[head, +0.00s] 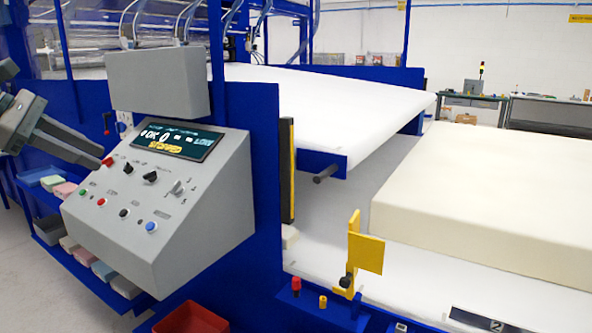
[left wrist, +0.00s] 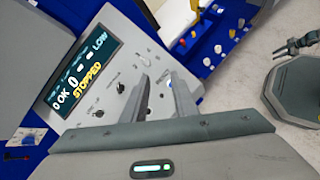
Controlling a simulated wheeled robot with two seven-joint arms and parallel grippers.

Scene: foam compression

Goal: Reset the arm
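My left gripper (head: 103,156) comes in from the left edge of the head view, in front of the left side of the sloped grey control panel (head: 205,215). In the left wrist view its two fingers (left wrist: 156,77) stand apart with nothing between them, over the panel's lower part. The panel's screen (head: 178,141) reads OK 0, LOW and STOPPED. A red button (head: 107,162) is close to the fingertips in the head view; I cannot tell whether they touch it.
A thick cream foam block (head: 490,190) lies on the white bed at the right. A yellow bracket (head: 366,252) stands at the bed's front edge. A blue shelf with small coloured blocks (head: 64,189) is left of the panel. A red bin (head: 190,320) stands below.

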